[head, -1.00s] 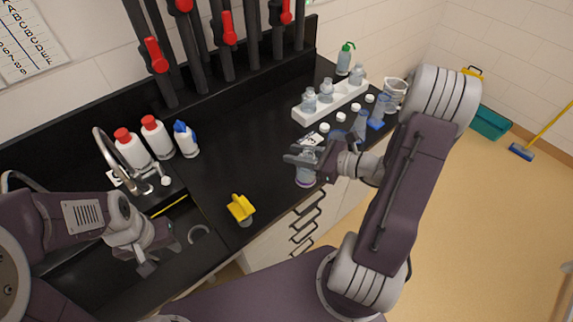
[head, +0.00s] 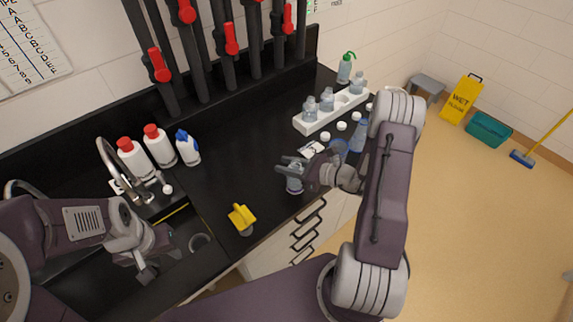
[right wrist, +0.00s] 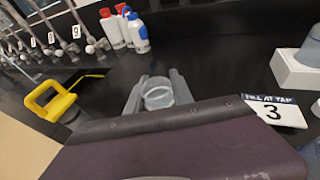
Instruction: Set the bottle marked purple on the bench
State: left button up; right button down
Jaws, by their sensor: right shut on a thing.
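My right gripper (head: 291,171) is shut on a small clear bottle (head: 294,186) near the front edge of the black bench (head: 235,165). A purple band showed at its base earlier. In the right wrist view the bottle (right wrist: 158,96) sits upright between the two fingers, seen from above. I cannot tell whether its base touches the bench. My left gripper (head: 147,270) hangs low over the sink side, away from the bottle; its opening is unclear.
A white rack (head: 336,112) with several bottles stands behind. A yellow object (head: 241,216) is left of the bottle. Capped white bottles (head: 159,146) stand by the tap. Bench between is clear.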

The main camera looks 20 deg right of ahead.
jog(key=shift+f, duration=0.2)
jog(key=c, duration=1.1)
grip_release()
jog(key=shift+r, duration=0.1)
